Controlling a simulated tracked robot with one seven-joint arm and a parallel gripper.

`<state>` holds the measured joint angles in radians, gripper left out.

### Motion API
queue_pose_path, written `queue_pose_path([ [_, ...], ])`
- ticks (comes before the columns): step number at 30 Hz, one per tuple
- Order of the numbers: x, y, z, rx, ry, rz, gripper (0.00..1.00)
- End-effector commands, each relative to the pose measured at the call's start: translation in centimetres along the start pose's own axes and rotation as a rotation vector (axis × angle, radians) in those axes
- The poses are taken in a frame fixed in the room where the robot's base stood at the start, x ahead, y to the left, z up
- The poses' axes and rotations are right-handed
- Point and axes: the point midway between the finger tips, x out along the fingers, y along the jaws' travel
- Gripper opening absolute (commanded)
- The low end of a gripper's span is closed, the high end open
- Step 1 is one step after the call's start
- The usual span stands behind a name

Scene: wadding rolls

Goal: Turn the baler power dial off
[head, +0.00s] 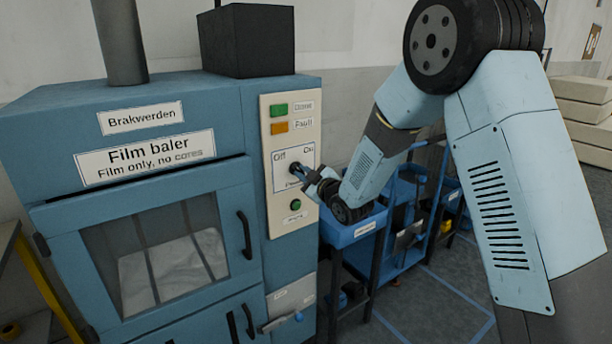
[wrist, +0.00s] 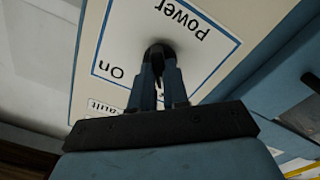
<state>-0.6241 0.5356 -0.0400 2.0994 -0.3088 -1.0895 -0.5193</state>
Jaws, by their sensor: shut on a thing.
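The power dial (head: 294,166) is a small dark knob on the cream control panel of the blue film baler, inside a blue-outlined plate marked Off and On. In the wrist view the dial (wrist: 159,48) shows at the tips of my fingers, with "Power" and "On" upside down around it. My gripper (head: 300,171) is shut on the dial, and its two fingers also show in the wrist view (wrist: 159,66). The fingers cover much of the dial, so I cannot tell which way it points. The Off mark is hidden in the wrist view.
A green lamp (head: 279,110) and an orange lamp (head: 280,128) sit above the dial, and a green button (head: 295,205) sits below it. The baler's windowed door (head: 150,250) is left of the panel. A blue bin (head: 352,232) stands close below my wrist.

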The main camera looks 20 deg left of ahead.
Motion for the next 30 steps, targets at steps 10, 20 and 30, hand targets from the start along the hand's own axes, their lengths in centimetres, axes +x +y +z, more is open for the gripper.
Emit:
queue_pose_path([
  [10,0.14,-0.13,-0.20,-0.103,0.004,-0.001,0.00],
  [20,0.15,-0.19,-0.23,-0.115,0.005,-0.002,0.00],
  [30,0.10,-0.18,-0.18,-0.114,0.004,-0.002,0.34],
])
